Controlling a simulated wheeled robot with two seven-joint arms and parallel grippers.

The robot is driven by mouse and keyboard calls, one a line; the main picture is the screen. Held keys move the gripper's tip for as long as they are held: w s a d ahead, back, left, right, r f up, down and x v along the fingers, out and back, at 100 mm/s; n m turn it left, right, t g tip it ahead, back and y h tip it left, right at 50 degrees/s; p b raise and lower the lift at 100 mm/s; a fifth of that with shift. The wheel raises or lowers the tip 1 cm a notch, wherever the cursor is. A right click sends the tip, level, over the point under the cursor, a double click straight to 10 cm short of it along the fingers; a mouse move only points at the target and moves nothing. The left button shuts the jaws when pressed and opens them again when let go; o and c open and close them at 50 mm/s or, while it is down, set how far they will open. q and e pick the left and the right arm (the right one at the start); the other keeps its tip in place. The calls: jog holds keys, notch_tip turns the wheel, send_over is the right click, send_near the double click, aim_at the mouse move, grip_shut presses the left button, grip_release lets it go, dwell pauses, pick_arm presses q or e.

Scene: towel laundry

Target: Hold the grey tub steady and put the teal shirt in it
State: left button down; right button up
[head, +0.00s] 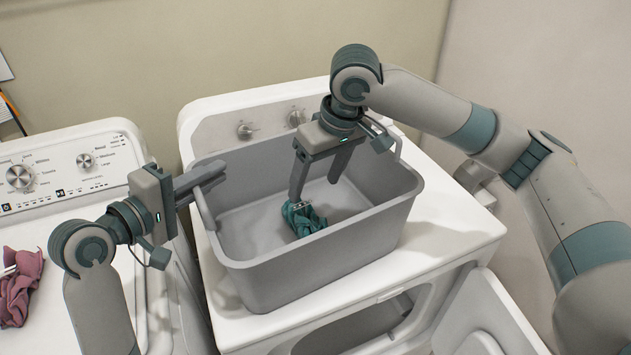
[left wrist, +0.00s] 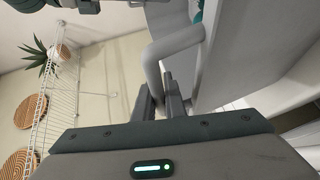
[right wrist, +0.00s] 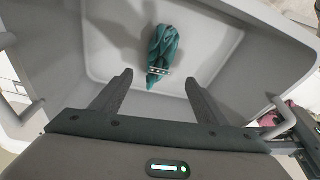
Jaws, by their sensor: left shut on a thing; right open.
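The grey tub (head: 320,262) stands on the white dryer. My left gripper (head: 205,180) is shut on the tub's left handle; the handle also shows between its fingers in the left wrist view (left wrist: 168,52). The teal shirt (head: 303,218) lies crumpled on the tub's floor, and in the right wrist view (right wrist: 163,55) it lies beyond the fingertips. My right gripper (head: 318,178) is inside the tub, above the shirt, with its fingers open and apart. In the right wrist view the open fingers (right wrist: 158,85) hold nothing.
A white washer (head: 95,215) stands at the left, with a mauve cloth (head: 20,285) on its top. The white dryer (head: 450,225) has its door open at the front. A wire rack (left wrist: 58,85) shows in the left wrist view.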

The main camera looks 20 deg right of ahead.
pick_arm(q)
jog(key=shift+f, duration=0.15)
jog(key=c, duration=1.7)
grip_release()
jog(key=shift+c, duration=0.2)
jog(key=v, duration=1.2)
